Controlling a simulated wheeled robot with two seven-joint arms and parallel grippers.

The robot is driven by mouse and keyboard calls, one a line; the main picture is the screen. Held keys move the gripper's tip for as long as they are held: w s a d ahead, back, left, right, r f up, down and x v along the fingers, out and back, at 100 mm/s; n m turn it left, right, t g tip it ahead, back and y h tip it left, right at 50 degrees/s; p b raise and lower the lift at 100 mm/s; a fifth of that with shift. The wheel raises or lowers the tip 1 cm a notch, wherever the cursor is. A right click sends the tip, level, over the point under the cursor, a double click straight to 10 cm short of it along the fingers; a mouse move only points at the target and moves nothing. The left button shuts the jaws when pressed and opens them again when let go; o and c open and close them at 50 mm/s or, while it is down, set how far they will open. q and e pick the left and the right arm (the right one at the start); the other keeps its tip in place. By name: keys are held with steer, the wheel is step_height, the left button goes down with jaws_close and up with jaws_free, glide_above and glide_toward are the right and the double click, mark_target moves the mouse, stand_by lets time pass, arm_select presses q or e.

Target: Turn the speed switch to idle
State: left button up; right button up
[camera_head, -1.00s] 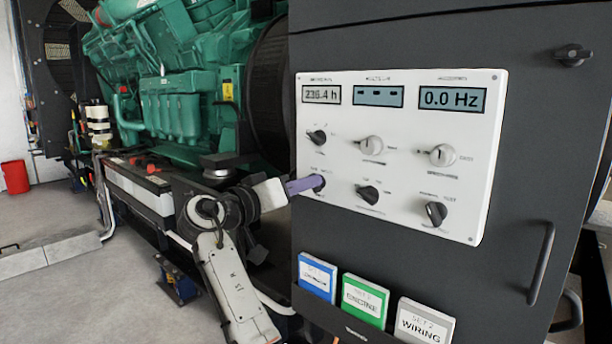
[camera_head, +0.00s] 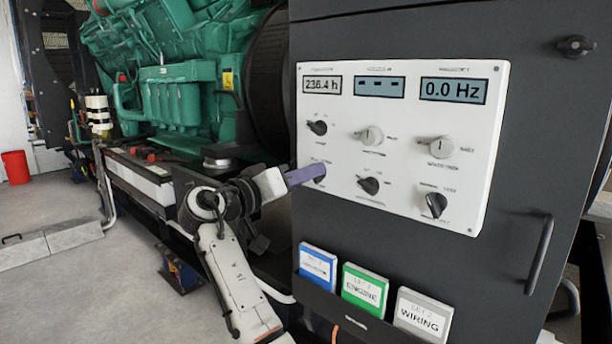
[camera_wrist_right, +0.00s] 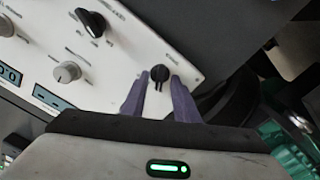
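A white control panel (camera_head: 400,205) on the dark cabinet carries two rows of rotary switches under three displays. The labels are too blurred to tell which is the speed switch. My right gripper (camera_head: 318,172) is at the lower-left black switch, its purple fingers partly covering it. In the right wrist view, the open fingers (camera_wrist_right: 160,80) stand on either side of that black switch (camera_wrist_right: 159,73), with a small gap showing on both sides. Beside it are the lower-middle black switch (camera_head: 368,185) and the lower-right black switch (camera_head: 435,205). My left gripper is not in view.
Blue, green and white manuals (camera_head: 365,288) sit in a holder under the panel. A door handle (camera_head: 540,255) is at the right. The green engine (camera_head: 180,100) stands behind my right arm. Open floor is at the left.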

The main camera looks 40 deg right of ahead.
steer(key=a, duration=1)
steer(key=shift+s+a, duration=0.15)
steer(key=shift+s, duration=0.3)
